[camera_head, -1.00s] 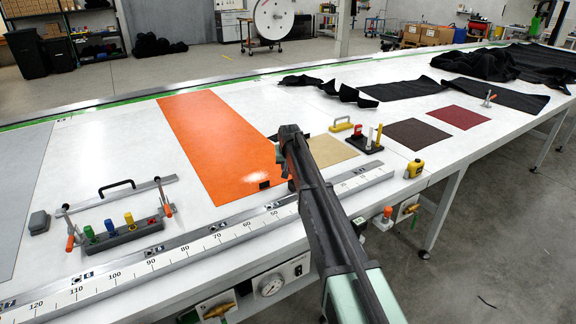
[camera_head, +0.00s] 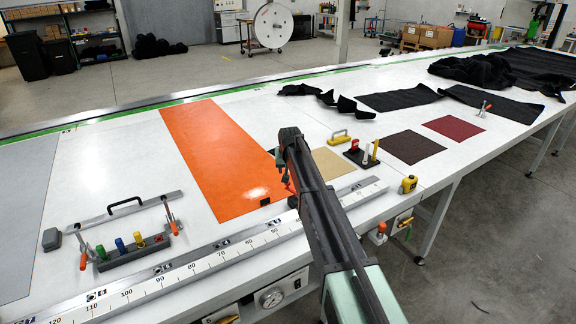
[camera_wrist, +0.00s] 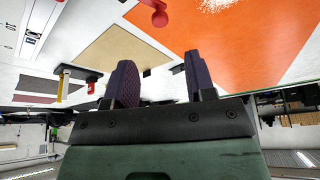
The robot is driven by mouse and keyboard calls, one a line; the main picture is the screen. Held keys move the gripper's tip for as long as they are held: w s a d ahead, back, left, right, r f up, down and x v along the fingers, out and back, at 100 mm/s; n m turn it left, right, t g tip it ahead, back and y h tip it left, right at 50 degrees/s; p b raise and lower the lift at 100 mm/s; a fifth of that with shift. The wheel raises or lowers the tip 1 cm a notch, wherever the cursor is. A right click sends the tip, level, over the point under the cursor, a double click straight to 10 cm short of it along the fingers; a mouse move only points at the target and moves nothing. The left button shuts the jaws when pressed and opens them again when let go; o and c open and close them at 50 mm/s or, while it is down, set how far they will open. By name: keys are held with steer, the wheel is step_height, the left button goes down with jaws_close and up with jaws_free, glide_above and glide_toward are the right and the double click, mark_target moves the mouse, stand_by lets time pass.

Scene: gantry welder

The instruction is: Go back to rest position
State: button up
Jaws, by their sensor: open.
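My gripper (camera_wrist: 161,74) shows in the wrist view with its two dark fingers apart and nothing between them. In the head view my arm reaches up from the bottom edge over the white worktable (camera_head: 90,180). The end of my gripper (camera_head: 281,168) is above the table, by the right edge of the orange sheet (camera_head: 215,150). The fingers are small and partly hidden by the arm there. The orange sheet also shows in the wrist view (camera_wrist: 235,40).
A tan sheet (camera_head: 333,162), a black stand with coloured pegs (camera_head: 361,158) and a yellow-handled tool (camera_head: 341,138) lie right of my arm. A long ruler (camera_head: 200,268) runs along the front edge. A clamp rack (camera_head: 133,252) stands at left. Black fabric (camera_head: 470,72) lies far right.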

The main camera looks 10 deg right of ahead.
steer(key=s+f+g+b, duration=0.1)
steer(key=s+f+g, duration=0.1)
steer(key=s, duration=1.9)
steer(key=s+a+f+n+g+b, duration=0.1)
steer(key=s+f+g+b, duration=0.1)
steer(key=s, duration=2)
steer(key=shift+f+g+y+b, duration=0.2)
steer(key=shift+g+y+b, duration=0.1)
